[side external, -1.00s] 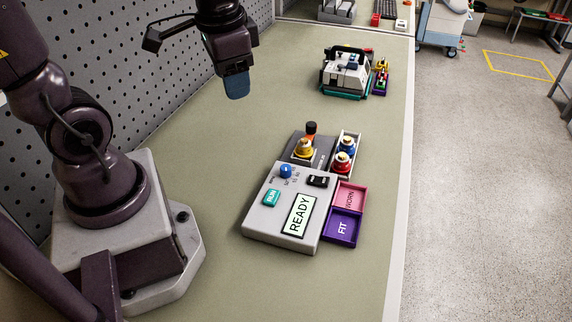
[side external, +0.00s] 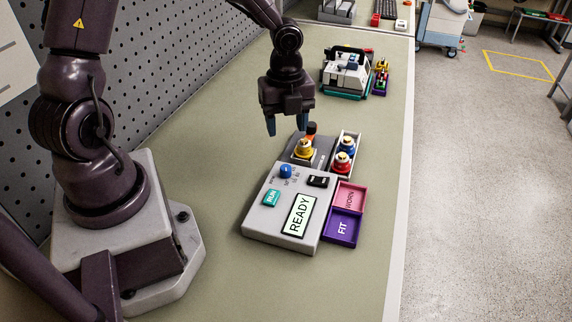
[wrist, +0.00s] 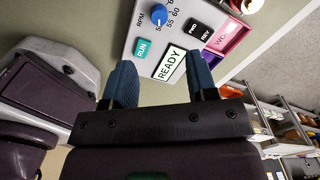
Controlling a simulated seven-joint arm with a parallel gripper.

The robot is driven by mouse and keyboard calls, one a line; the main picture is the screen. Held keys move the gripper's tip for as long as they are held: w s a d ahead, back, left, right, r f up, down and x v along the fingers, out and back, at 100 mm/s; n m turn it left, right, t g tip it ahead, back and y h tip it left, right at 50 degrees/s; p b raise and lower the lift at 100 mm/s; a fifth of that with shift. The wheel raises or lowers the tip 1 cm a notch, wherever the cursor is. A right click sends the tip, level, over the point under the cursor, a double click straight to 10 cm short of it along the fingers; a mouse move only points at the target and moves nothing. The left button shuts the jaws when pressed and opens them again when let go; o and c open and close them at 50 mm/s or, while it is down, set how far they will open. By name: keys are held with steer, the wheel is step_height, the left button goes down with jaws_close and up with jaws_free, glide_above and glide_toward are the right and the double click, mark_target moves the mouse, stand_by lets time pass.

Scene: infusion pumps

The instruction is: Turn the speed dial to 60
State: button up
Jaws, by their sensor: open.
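The speed dial is a blue round knob (side external: 286,171) on the top face of a grey control box (side external: 262,222). In the wrist view the knob (wrist: 158,16) sits beside an RPM label with 50, 55 and 60 marks around it; I cannot tell for sure which mark it points to. My gripper (side external: 286,128) is open and empty, pointing down above and behind the box, apart from the knob. In the wrist view its blue fingers (wrist: 160,85) are spread, with the box beyond them.
The box carries a teal RUN button (side external: 271,198), a black FWD/REV switch (side external: 318,181) and a READY display (side external: 299,215). Behind stand a yellow-topped part (side external: 303,149) and a tray with blue and red parts (side external: 344,157). WORN (side external: 350,196) and FIT (side external: 342,228) trays adjoin it.

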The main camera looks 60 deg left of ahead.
mark_target(286, 168)
step_height(286, 168, down, 12)
steer(key=shift+r, duration=0.25)
steer(key=shift+c, duration=0.3)
steer(key=c, duration=0.9)
